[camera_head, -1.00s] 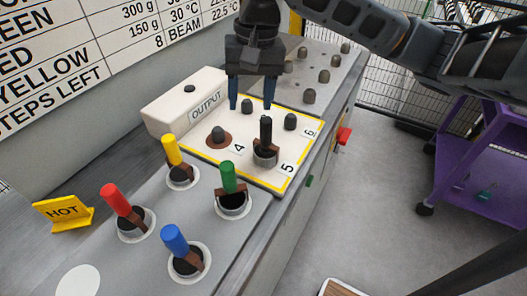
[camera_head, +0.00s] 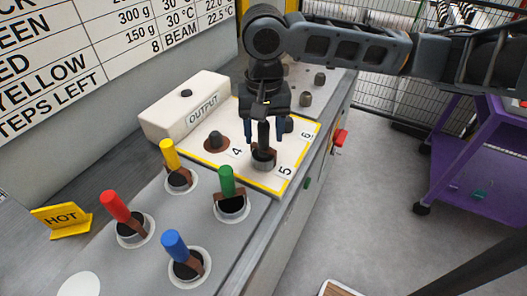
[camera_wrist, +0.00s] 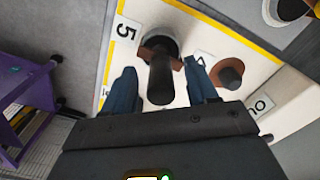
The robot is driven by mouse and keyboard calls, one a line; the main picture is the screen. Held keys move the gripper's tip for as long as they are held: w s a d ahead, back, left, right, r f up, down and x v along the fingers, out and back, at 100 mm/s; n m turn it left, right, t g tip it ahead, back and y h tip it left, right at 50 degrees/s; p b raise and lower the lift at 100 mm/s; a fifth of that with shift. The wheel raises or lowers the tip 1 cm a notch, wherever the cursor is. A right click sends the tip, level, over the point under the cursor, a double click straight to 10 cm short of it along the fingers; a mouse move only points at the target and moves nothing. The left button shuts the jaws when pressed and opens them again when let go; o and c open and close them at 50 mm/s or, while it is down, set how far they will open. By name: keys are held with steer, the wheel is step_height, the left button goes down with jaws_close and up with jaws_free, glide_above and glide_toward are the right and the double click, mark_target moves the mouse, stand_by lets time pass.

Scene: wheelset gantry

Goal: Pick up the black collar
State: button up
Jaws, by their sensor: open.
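The black collar (camera_head: 264,158) stands at the spot marked 5 on the white, yellow-edged plate (camera_head: 236,165). It has an upright black handle, a grey ring and a brown tab. My gripper (camera_head: 264,141) is open, pointing down just above the collar, with one blue finger on each side of the black handle. In the wrist view the black handle (camera_wrist: 160,82) shows between the two fingers (camera_wrist: 160,88), apart from both. The collar's ring (camera_wrist: 157,45) lies past the fingertips.
Red (camera_head: 115,207), yellow (camera_head: 170,153), green (camera_head: 227,181) and blue (camera_head: 174,245) handled collars stand on the grey bench in front. A brown disc with a peg (camera_head: 216,141) is at spot 4. The white OUTPUT box (camera_head: 185,105) is behind it. A purple cart (camera_head: 470,165) stands right.

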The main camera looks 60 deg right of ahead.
steer(key=shift+c, duration=0.3)
jaws_close()
stand_by(1.1)
